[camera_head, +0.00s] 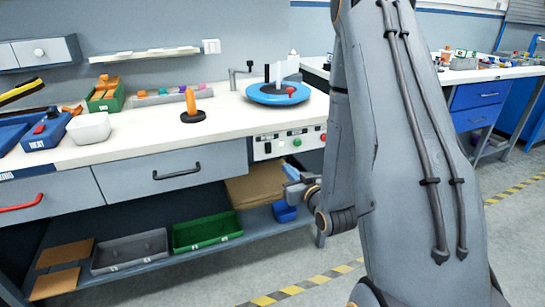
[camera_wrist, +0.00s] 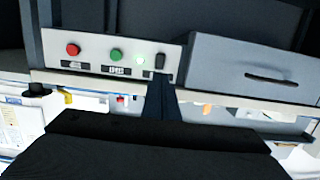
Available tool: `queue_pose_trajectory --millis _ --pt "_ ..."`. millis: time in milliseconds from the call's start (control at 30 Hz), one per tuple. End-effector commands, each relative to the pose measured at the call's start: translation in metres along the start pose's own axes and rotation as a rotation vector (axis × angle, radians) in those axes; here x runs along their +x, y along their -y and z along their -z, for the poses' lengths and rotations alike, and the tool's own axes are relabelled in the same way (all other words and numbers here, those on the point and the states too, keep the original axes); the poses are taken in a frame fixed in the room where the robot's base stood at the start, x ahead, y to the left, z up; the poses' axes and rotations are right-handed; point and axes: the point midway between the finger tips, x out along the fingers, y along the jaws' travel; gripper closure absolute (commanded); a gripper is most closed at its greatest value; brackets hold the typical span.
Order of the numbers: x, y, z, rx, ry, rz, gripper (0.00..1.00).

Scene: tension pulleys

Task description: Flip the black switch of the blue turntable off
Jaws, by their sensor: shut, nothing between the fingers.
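The blue turntable (camera_head: 262,97) stands on the white workbench, with a red knob on its top. Below it, the light control panel (camera_head: 258,136) on the bench front carries a black switch (camera_head: 268,147), a lit white lamp, a green button and a red button. In the wrist view, which looks upside down, the black switch (camera_wrist: 160,61) sits beside the lit lamp (camera_wrist: 140,60). My gripper (camera_head: 290,172) is shut and empty, just below the panel. In the wrist view its dark fingers (camera_wrist: 160,85) point toward the switch; I cannot tell whether they touch it.
A grey drawer (camera_head: 172,170) is left of the panel. A lower shelf holds a green crate (camera_head: 207,231), a grey crate (camera_head: 129,252) and cardboard. On the bench stand an orange cone (camera_head: 191,101) and a white bin (camera_head: 89,128). Floor in front is clear.

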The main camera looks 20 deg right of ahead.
Motion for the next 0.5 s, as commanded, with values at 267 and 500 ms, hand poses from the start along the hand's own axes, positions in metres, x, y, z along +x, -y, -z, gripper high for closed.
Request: queue_pose_trajectory --millis 267,500 --pt "0.003 0.000 0.000 -0.001 0.001 0.001 1.00" --pt "0.035 0.001 0.001 -0.002 -0.002 0.002 1.00"
